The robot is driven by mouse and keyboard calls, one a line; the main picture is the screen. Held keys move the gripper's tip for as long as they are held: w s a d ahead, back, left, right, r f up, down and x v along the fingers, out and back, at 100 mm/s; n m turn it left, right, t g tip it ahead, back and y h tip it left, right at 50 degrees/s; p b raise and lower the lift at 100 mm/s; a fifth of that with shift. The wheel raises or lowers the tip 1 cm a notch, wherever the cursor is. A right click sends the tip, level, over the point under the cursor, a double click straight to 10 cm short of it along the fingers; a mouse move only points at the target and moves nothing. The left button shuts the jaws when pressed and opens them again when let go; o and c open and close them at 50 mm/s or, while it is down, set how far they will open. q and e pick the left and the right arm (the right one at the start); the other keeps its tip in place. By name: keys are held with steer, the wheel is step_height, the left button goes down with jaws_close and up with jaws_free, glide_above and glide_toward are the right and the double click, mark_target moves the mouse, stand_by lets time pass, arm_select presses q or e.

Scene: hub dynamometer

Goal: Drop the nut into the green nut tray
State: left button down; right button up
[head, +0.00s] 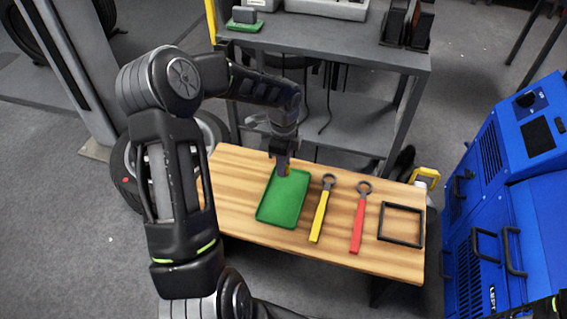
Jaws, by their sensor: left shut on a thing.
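The green nut tray (283,203) lies flat on the wooden bench, left of the wrenches. My left gripper (284,170) points down over the tray's far edge. It is shut on a small orange-yellow thing, likely the nut (288,171), which is mostly hidden by the fingers. I cannot tell whether it touches the tray. The visible part of the tray's floor looks empty. My right gripper is not in view.
On the wooden bench (335,255) lie a yellow wrench (321,210), a red wrench (360,218) and a black square frame (401,224). A grey shelf (330,45) stands behind. A blue machine (515,200) stands at the right.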

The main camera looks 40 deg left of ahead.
arm_select(q)
step_height(320, 180, down, 8)
steer(key=b, duration=0.6)
steer(key=shift+r, duration=0.25)
steer(key=shift+f+b, duration=1.15)
steer(key=shift+b, duration=0.15)
steer(key=c, duration=1.1)
jaws_free()
steer(key=shift+o, duration=0.2)
steer(key=shift+r+p, duration=1.25)
steer(key=shift+r, duration=2.65)
step_height(320, 180, up, 9)
steer(key=p, duration=0.8)
